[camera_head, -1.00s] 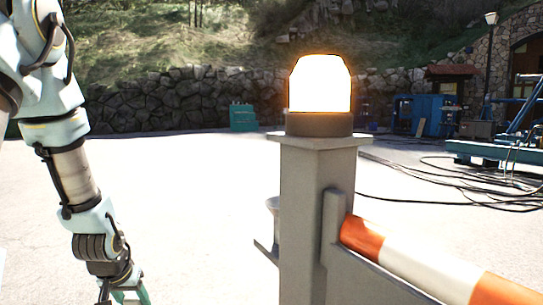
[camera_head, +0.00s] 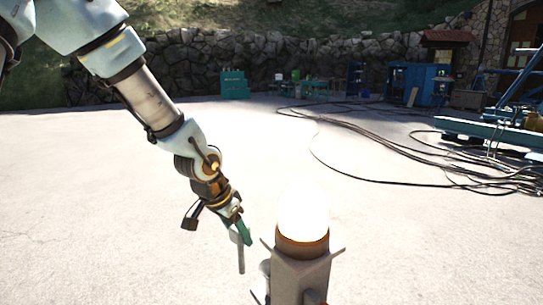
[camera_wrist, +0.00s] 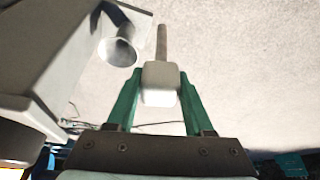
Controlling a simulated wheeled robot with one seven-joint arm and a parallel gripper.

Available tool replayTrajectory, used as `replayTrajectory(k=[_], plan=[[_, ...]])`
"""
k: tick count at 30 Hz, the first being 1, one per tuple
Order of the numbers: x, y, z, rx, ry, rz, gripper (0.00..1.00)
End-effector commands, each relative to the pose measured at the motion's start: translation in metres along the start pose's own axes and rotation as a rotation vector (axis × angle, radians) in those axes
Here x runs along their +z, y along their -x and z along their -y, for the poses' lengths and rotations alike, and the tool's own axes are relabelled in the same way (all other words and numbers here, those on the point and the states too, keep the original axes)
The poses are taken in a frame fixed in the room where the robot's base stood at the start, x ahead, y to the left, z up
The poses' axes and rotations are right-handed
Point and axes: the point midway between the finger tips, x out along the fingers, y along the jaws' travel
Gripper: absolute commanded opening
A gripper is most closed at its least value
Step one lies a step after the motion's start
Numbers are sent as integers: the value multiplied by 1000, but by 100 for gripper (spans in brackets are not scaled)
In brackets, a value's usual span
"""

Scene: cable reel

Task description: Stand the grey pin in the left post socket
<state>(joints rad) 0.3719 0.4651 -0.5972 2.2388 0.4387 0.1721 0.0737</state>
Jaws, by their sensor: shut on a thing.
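My gripper (camera_head: 243,230) is shut on the grey pin (camera_head: 240,257), which hangs down upright to the left of the post (camera_head: 301,279). In the wrist view the green fingers (camera_wrist: 160,78) clasp the pin's pale blocky head (camera_wrist: 161,76), and its thin shaft (camera_wrist: 162,40) points away from the camera. The post's socket is a grey flared cup (camera_wrist: 119,49) on a bracket (camera_wrist: 131,13), left of the pin and apart from it. In the head view the cup (camera_head: 264,268) shows partly at the post's left side, and its lower part is hidden.
A glowing lamp (camera_head: 303,212) tops the post close to the gripper. A bit of the orange barrier bar (camera_head: 314,298) shows at the lower edge. Black cables (camera_head: 385,155) lie on the ground behind right. The pale ground to the left is clear.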

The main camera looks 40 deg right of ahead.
Motion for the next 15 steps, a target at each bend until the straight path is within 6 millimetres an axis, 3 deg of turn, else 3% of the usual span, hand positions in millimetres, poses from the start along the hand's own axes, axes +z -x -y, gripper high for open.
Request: replayTrajectory(k=[1, 6, 10, 15], plan=[[-20, 28, -10, 15, -34, -4, 0], [-54, 68, -43, 60, -144, -3, 0], [-71, 88, -60, 84, -202, -2, 0], [-80, 98, -72, 99, -238, -1, 0]])
